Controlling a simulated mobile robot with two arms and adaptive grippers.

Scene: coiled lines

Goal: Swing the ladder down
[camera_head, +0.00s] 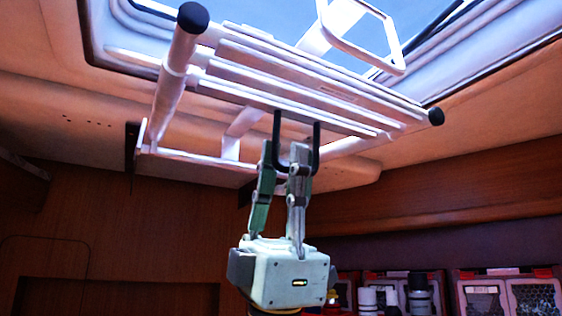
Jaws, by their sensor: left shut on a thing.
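The ladder (290,83) is a white folded frame with rails, flat bars and dark round end caps. It is up at the ceiling, under the open hatch. A black U-shaped handle (318,140) hangs down from its lower front bar. My left gripper (284,160) comes up from below, and its fingers are shut on the handle's bottom bend. The fingers hide part of the handle. My right gripper is not in view.
A bright hatch opening (440,35) is above the ladder. Wood-panelled walls (95,230) surround the space. Red-framed boxes (508,292) and several bottles (420,294) stand at the lower right. The space just below the ladder, left of my arm, looks clear.

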